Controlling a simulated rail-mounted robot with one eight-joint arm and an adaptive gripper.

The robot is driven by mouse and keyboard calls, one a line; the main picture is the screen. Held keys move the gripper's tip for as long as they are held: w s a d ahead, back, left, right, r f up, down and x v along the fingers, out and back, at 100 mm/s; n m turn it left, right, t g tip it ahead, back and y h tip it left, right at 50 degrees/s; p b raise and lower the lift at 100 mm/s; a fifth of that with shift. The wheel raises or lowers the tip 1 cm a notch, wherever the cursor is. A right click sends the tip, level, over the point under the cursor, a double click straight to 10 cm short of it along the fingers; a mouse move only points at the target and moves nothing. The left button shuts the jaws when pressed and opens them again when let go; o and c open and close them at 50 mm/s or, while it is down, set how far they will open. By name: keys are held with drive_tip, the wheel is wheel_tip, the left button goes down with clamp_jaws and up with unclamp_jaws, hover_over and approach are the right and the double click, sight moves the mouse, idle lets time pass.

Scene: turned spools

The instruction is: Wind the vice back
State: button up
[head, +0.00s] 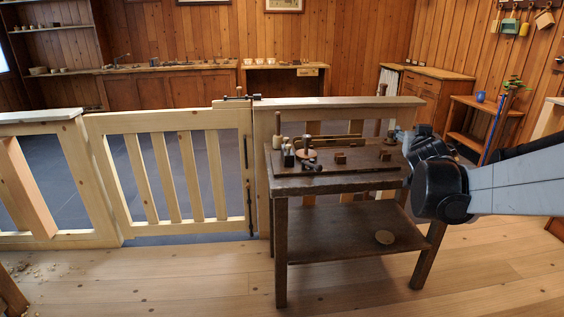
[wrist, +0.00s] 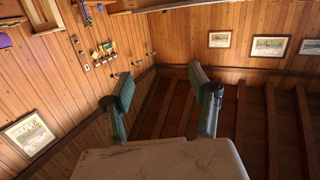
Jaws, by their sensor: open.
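A small dark workbench (head: 335,187) stands in front of the wooden fence in the head view. On its top, a dark metal fitting (head: 312,166) sits by the front edge; it may be the vice, but it is too small to tell. Its jaws and handle cannot be made out. My gripper (head: 401,136) is just beyond the bench's right end, seen small and partly hidden by my wrist. In the wrist view my gripper (wrist: 160,82) has its two green fingers well apart with nothing between them. The vice does not show in the wrist view.
The bench top holds a round wooden piece (head: 306,153), small brown blocks (head: 340,158) and several little bottles. A slatted gate (head: 180,170) stands to the left. The floor in front is clear.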

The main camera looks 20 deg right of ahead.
drive_tip(key=d+f+n+t+y, duration=0.15)
drive_tip(key=d+f, duration=0.25)
drive_tip(key=d, duration=0.7)
drive_tip(key=d+f+n+t+h, duration=0.1)
drive_tip(key=d+f+t, duration=0.25)
drive_tip(key=d, duration=0.85)
drive_tip(key=s+d+f+n+y, duration=0.1)
drive_tip(key=s+d+f+y, duration=0.2)
drive_tip(key=f, duration=0.7)
drive_tip(key=s+d+f+n+g+y, duration=0.1)
drive_tip(key=s+d+f, duration=0.4)
drive_tip(key=f, duration=0.4)
drive_tip(key=s+d+f+n+y, duration=0.15)
drive_tip(key=s+f, duration=0.35)
drive_tip(key=f, duration=0.5)
drive_tip(key=shift+m+y, duration=0.3)
drive_tip(key=w+b, duration=0.1)
drive_tip(key=w, duration=0.3)
drive_tip(key=w+d+b, duration=0.1)
drive_tip(key=w, duration=0.3)
drive_tip(key=w+d+b, duration=0.1)
drive_tip(key=w, duration=0.4)
drive_tip(key=shift+d+r, duration=0.2)
drive_tip(key=shift+r, duration=0.05)
drive_tip(key=shift+c, duration=0.4)
drive_tip(key=c, duration=1.2)
drive_tip(key=shift+o, duration=0.2)
